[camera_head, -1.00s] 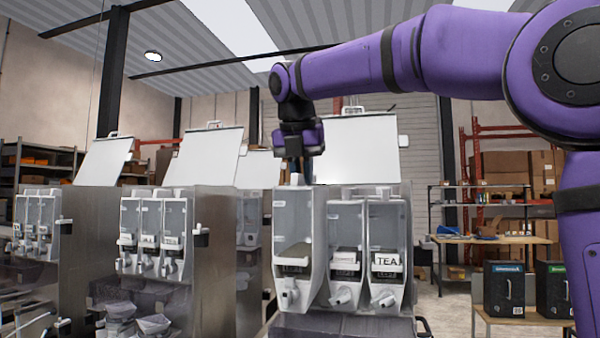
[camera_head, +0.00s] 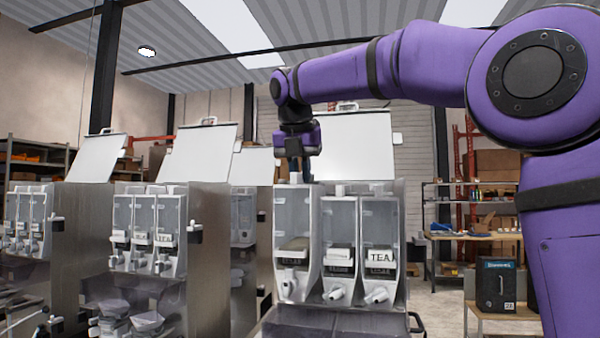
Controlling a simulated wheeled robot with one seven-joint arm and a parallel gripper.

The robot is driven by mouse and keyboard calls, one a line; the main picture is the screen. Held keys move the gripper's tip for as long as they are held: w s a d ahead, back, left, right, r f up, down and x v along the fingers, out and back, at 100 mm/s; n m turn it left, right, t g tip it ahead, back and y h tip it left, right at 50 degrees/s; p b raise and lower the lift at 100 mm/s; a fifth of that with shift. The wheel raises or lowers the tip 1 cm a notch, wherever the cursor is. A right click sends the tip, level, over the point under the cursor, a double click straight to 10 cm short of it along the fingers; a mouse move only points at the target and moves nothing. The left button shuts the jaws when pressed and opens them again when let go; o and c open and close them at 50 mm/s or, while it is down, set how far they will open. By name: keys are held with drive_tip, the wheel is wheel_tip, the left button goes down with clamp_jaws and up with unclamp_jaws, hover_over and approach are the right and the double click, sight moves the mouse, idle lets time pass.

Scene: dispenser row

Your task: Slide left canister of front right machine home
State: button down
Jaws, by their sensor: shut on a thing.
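The front right machine (camera_head: 335,322) stands in the middle of the view with its white lid raised. It holds three clear canisters side by side. The left canister (camera_head: 291,222) sits a little forward of the middle canister (camera_head: 340,222) and the right canister (camera_head: 379,225), which has a TEA label. My gripper (camera_head: 296,178) points down at the top of the left canister and is shut on it there. The fingertips and the exact grip are hard to make out. The back of the canister is hidden.
Two more machines with raised lids, a nearer one (camera_head: 208,235) and a farther one (camera_head: 68,235), stand to the left. A dark box (camera_head: 500,288) sits on a low table at the right. Shelves line the back.

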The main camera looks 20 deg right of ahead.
drive_tip(key=shift+w+d+f, duration=0.45)
drive_tip(key=shift+w+f, duration=0.15)
drive_tip(key=shift+f, duration=0.15)
drive_tip(key=shift+f, duration=0.55)
drive_tip(key=c, duration=1.1)
unclamp_jaws()
drive_tip(key=shift+o, duration=0.2)
drive_tip(key=v, duration=1)
drive_tip(key=shift+s+a+r, duration=0.15)
drive_tip(key=shift+a+r, duration=0.05)
drive_tip(key=shift+r, duration=0.1)
